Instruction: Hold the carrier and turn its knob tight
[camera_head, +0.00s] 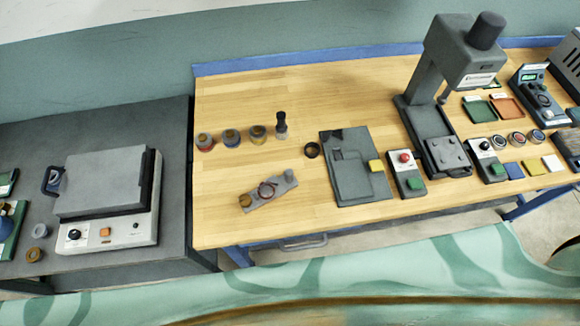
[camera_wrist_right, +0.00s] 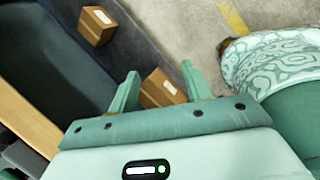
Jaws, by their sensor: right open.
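A grey bar-shaped piece that looks like the carrier (camera_head: 277,188) lies on the wooden bench in the head view, tilted up to the right. A dark red ring (camera_head: 267,190) sits at its middle, an amber round part (camera_head: 245,201) is at its left end and a grey round knob (camera_head: 290,174) is at its right end. How tight the knob is cannot be told. My right gripper (camera_wrist_right: 160,82) shows only in its wrist view, open and empty, away from the bench top. My left gripper is not in view.
A press (camera_head: 430,130) stands farther right. Cardboard boxes (camera_wrist_right: 97,27) show in the wrist view. Bench left of the carrier is clear.

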